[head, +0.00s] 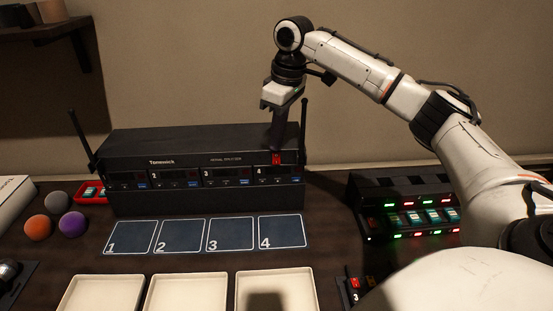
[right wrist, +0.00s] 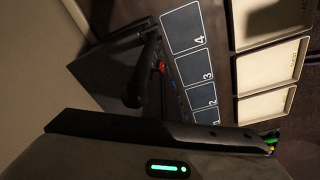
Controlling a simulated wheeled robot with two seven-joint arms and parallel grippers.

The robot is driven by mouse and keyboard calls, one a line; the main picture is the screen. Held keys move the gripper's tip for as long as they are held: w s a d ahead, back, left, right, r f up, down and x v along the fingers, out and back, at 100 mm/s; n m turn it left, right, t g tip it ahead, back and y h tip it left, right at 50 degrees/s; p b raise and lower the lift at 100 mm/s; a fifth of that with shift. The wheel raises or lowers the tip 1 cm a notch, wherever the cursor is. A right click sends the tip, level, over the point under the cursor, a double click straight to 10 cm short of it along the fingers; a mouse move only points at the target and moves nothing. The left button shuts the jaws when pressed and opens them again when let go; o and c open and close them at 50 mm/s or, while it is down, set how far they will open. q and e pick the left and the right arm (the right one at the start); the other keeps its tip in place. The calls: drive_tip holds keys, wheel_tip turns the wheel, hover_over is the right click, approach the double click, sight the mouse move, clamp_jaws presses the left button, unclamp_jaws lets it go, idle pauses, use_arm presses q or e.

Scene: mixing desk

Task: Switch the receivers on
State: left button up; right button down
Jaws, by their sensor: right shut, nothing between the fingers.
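The black receiver rack (head: 180,145) stands at the back of the desk, with an antenna at each end. Its front has several receiver units numbered 1 to 4 with small dark displays and blue marks. A red switch (head: 276,158) sits at the right end of the front, above unit 4; it also shows in the right wrist view (right wrist: 161,66). My right gripper (head: 275,146) points down just above and at the red switch, shut and empty. I cannot tell whether it touches the switch. My left gripper is not in view.
Numbered blue mats (head: 181,237) lie before the rack, with cream trays (head: 187,294) nearer. A charger (head: 410,215) with green and red lights stands right. Orange (head: 38,227), purple (head: 72,224) and grey balls and a red tray (head: 91,193) lie left.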

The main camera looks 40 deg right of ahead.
drive_tip(key=shift+f, duration=0.4)
idle(0.4)
drive_tip(key=shift+r, duration=3.5)
